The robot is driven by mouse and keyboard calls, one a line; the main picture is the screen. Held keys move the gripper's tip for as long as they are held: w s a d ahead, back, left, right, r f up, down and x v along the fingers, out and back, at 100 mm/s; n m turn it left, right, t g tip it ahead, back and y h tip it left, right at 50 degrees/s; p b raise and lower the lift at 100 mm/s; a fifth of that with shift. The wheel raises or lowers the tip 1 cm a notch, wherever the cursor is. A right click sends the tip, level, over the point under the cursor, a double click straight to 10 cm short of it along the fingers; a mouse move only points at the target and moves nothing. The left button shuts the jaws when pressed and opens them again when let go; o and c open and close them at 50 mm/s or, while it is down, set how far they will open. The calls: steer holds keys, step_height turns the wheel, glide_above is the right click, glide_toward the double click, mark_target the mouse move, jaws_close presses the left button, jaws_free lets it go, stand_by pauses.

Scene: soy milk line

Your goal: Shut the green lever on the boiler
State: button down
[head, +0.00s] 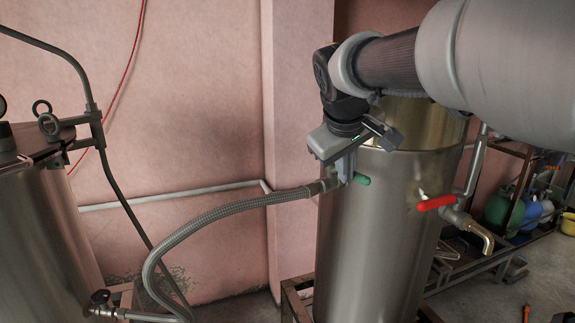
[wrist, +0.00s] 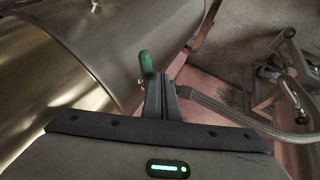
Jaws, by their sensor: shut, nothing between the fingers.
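The green lever (head: 362,179) is on the upper left side of the steel boiler (head: 368,245), where the braided hose joins it. In the head view only a short green end shows beside my gripper (head: 346,172); the rest is hidden. In the wrist view the green lever (wrist: 146,64) stands just beyond and slightly left of my fingertips (wrist: 161,78). My gripper is shut with nothing between the fingers. It is very close to the lever; I cannot tell whether they touch.
A braided hose (head: 215,211) runs from the valve down to a second tank (head: 45,240) at the left. A red lever (head: 436,202) and a brass spout (head: 481,236) are on the boiler's right side. The pink wall (head: 200,100) stands behind.

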steer(key=shift+w+d, duration=0.1)
steer(key=shift+d, duration=0.1)
steer(key=shift+w+d, duration=0.2)
steer(key=shift+d, duration=0.45)
